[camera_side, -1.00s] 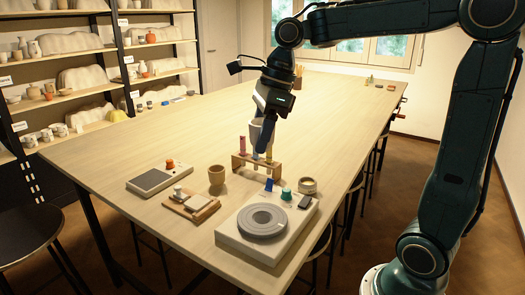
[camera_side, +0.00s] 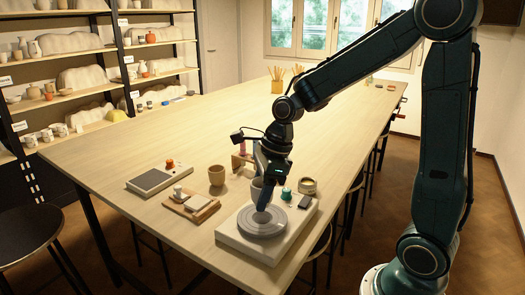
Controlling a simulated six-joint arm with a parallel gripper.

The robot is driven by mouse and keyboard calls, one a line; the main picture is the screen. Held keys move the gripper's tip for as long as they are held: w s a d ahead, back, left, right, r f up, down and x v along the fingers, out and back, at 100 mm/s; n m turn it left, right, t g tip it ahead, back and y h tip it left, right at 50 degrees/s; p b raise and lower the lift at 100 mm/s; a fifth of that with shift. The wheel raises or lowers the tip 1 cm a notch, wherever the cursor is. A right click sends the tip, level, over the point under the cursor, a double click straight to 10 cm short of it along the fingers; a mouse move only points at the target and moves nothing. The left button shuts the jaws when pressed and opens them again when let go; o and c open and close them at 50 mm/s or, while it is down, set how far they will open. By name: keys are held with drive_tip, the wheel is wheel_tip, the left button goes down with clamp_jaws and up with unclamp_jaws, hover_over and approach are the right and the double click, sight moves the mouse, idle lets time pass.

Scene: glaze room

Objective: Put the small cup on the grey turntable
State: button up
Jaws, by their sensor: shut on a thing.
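The small cup (camera_side: 255,188) is pale grey and shows just left of my gripper (camera_side: 262,205), partly hidden by it. My gripper points down and is shut on the cup. The grey turntable (camera_side: 265,228) is a round disc on a white square base (camera_side: 272,250) near the table's front right. The gripper's tips overlap the back part of the disc in this view. I cannot tell whether the cup touches the disc or hangs above it.
A green knobbed item (camera_side: 286,194), a dark block (camera_side: 305,201) and a beige bowl (camera_side: 307,185) sit close on the right.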

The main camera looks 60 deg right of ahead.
sight(261, 220)
drive_tip(key=shift+f, duration=0.1)
drive_tip(key=shift+f, duration=2)
drive_tip(key=shift+f, duration=0.15)
drive_tip(key=shift+f, duration=0.15)
